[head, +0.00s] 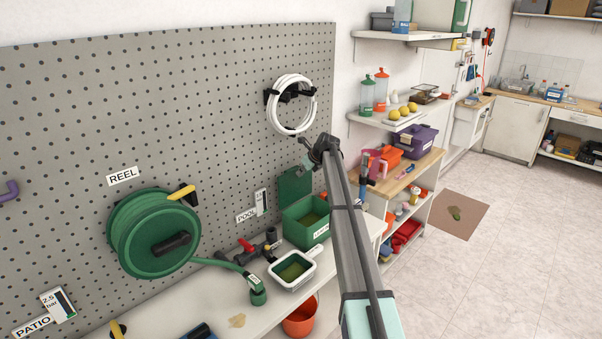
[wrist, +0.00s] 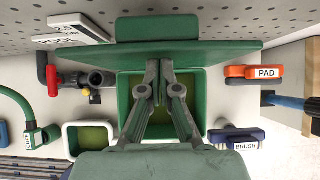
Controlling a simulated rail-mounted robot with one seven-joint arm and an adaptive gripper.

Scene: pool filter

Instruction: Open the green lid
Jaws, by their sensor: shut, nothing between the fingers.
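The green lid (head: 294,188) stands raised at the back of a green box (head: 305,234), close to the pegboard. The box is open at the top, with a green-brown inside. In the wrist view the lid (wrist: 220,52) is a wide panel across the top, with the open box (wrist: 195,85) below it. My gripper (head: 305,160) is above the box in the head view, near the lid's upper edge. In the wrist view my gripper (wrist: 160,68) is shut and empty, its fingertips overlapping the lid's lower part. I cannot tell whether they touch.
A white-rimmed tray (head: 292,268) and a red-handled valve (head: 247,246) stand left of the box. A green hose reel (head: 153,233) hangs on the pegboard (head: 200,110). A blue brush (wrist: 236,137) and an orange pad (wrist: 253,72) lie right of the box.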

